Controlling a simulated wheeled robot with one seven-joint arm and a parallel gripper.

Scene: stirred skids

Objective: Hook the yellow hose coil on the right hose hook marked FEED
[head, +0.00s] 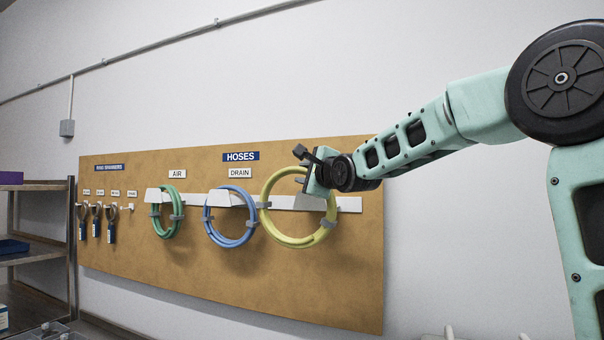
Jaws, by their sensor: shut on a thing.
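The yellow hose coil (288,241) is a ring with grey clips, in front of the right part of the pegboard. My gripper (303,167) is shut on the top of the coil, reaching in from the right. The coil hangs roughly upright below the jaws and overlaps the white hook rail (348,204).
A blue coil (231,244) hangs under the DRAIN label (240,172), close to the yellow coil's left side. A green coil (155,222) hangs under AIR (177,174). Several ring spanners (96,222) hang further left. A metal shelf (45,187) stands at the left edge.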

